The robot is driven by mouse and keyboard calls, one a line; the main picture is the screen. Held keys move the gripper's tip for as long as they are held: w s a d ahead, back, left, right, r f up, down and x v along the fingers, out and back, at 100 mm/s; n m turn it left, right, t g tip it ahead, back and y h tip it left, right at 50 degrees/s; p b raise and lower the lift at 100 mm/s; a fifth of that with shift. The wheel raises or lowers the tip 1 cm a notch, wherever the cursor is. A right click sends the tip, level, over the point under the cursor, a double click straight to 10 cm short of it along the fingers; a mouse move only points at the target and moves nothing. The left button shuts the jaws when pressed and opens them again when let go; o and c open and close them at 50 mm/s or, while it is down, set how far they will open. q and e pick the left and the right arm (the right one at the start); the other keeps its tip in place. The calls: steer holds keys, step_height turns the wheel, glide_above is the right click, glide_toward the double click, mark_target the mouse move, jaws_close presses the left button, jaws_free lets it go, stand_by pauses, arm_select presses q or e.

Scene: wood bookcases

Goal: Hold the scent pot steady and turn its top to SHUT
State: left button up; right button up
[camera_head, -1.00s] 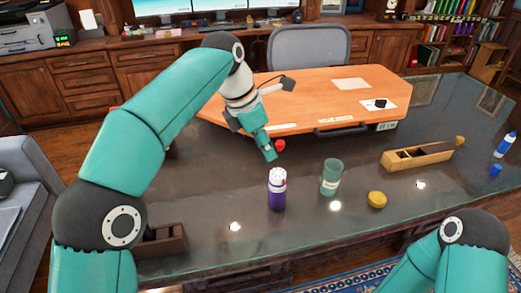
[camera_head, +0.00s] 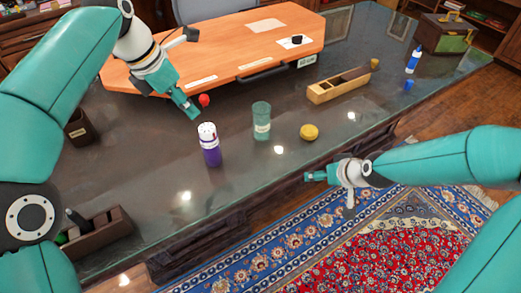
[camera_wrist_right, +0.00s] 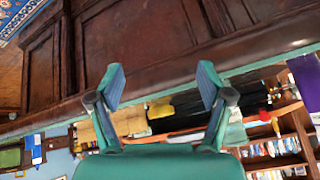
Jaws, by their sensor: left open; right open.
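The scent pot (camera_head: 211,152), a purple cylinder with a white dotted top (camera_head: 207,130), stands upright on the dark glossy desk near its front edge. I cannot read any marking on the top. My left gripper (camera_head: 190,107) is open and empty, above and behind the pot, slightly left of it and apart from it. My right gripper (camera_head: 328,188) is just off the desk's front edge, to the right of the pot and apart from it. In the right wrist view its two fingers (camera_wrist_right: 162,84) are spread with nothing between them. A purple patch shows at that view's right edge.
A red ball (camera_head: 204,100) lies by my left fingertips. A wooden box (camera_head: 338,86) and an orange board (camera_head: 225,50) lie farther back.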

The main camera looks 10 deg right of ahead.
mark_target(217, 145)
steer(key=w+a+r+n+t, duration=0.1)
steer(key=a+r, duration=0.1)
steer(key=w+a+r+n+t+y, duration=0.1)
steer(key=a+r+n, duration=0.1)
steer(key=r, duration=0.1)
steer(key=w+a+r+n+t+y, duration=0.1)
steer(key=w+a+r, duration=0.1)
steer(key=r, duration=0.1)
steer(key=shift+a, duration=0.15)
steer(key=s+a+r+n+y, duration=0.3)
steer(key=a+r+n+y, duration=0.3)
steer(key=a, duration=0.5)
steer(key=x, duration=1.7)
steer(key=shift+d+f, duration=0.15)
steer(key=shift+f, duration=0.05)
